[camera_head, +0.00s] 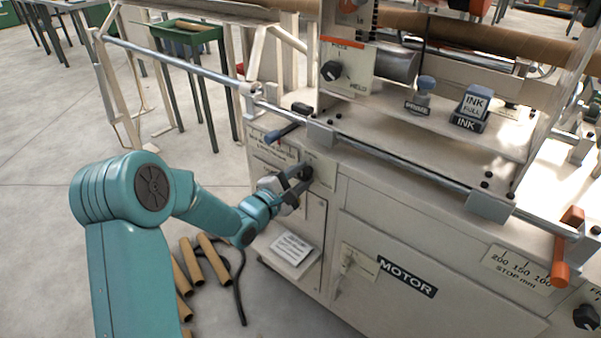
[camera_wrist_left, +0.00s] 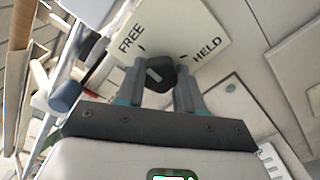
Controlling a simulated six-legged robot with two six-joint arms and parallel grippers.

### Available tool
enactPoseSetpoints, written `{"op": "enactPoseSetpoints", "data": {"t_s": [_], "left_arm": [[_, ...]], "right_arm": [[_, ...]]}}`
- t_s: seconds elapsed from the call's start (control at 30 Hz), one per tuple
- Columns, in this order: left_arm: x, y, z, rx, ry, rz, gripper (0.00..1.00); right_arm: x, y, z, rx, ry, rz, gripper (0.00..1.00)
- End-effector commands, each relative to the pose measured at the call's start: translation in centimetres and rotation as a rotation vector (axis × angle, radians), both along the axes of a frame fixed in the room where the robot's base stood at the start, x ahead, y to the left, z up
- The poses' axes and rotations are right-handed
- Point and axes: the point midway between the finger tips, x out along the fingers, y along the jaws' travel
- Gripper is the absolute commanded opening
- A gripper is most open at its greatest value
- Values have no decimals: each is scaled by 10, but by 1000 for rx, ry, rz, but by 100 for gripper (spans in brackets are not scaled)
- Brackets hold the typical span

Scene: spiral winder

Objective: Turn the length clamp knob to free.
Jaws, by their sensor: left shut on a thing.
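The length clamp knob (camera_wrist_left: 160,75) is a dark knob with a pale mark, seen in the left wrist view. It sits on a cream plate (camera_wrist_left: 178,28) printed FREE on the left and HELD on the right. Which word the mark points to is not clear. My left gripper (camera_wrist_left: 160,88) is shut on the knob, one finger on each side. In the head view my left gripper (camera_head: 298,182) reaches the cream machine front, and its fingers partly hide the knob (camera_head: 306,173). My right gripper is not in view.
A blue-handled lever (camera_head: 285,133) sticks out just above my left gripper. A steel rail (camera_head: 400,148) runs along the machine's upper front edge. Brown tubes (camera_head: 190,270) and a black cable lie on the floor below my arm. The floor at left is open.

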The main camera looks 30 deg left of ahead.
Motion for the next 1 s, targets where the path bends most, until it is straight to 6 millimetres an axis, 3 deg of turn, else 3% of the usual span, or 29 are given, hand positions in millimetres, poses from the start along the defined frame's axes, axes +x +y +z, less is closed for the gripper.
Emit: {"op": "enactPoseSetpoints", "data": {"t_s": [0.73,0.77,0.83,1.0], "left_arm": [[0,6,1,-89,2,16,6],[0,6,1,-89,2,16,40],[0,6,1,-89,2,15,62],[0,3,0,-88,5,10,62]], "right_arm": [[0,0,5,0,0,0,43],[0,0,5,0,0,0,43],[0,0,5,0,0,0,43],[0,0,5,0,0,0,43]]}}
